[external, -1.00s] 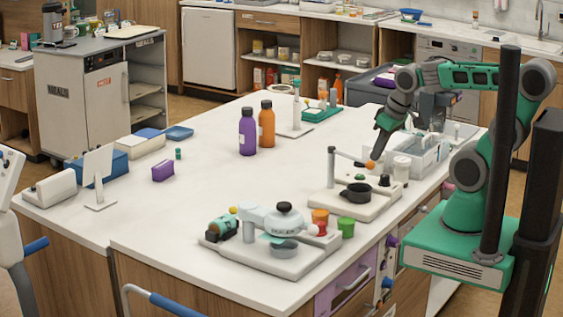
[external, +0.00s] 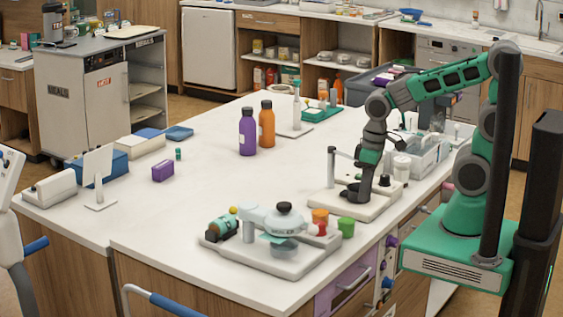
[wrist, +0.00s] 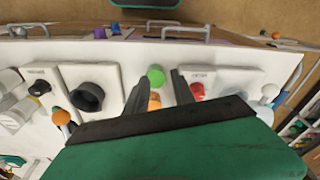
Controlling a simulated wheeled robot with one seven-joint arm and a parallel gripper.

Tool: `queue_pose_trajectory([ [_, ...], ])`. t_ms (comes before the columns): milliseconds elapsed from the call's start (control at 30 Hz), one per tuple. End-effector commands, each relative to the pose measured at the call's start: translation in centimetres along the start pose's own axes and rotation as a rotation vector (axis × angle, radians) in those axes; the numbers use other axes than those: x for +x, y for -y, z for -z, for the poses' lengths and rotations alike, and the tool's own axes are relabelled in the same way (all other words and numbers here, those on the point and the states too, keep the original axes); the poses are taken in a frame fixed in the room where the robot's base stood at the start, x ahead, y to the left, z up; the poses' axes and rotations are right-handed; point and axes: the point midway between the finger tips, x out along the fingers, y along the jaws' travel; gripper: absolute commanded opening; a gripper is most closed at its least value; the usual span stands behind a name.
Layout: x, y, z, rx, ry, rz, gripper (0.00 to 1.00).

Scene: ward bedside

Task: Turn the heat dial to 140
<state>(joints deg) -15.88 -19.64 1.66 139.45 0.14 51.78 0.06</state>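Two pale boards stand near the table's front right. The rear board (external: 325,207) has a black round cup-like part (wrist: 87,97), an orange-tipped lever (wrist: 60,117) and a small black knob (wrist: 40,88) beside a label. The front board (external: 265,268) has a red knob (wrist: 197,91), also beside a label. I cannot read either label or any 140 mark, so I cannot tell which part is the heat dial.
A green cup (external: 346,227) and an orange cup (external: 320,215) stand by the front board. A clear bin (external: 430,155) is behind the rear board. Purple and orange bottles (external: 247,132) stand mid-table.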

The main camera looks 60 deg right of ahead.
Motion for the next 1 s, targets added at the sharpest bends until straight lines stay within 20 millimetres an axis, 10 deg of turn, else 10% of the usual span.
queue_pose_trajectory([
  [233,4.7,6.2,5.0,-0.213,0.144,0.011,0.52],
  [400,1.2,7.4,11.3,-0.377,0.083,0.023,0.52],
  [633,1.8,7.2,10.3,-0.515,0.119,0.032,0.52],
  [1000,8.1,7.2,9.6,-0.512,0.118,0.032,0.52],
])
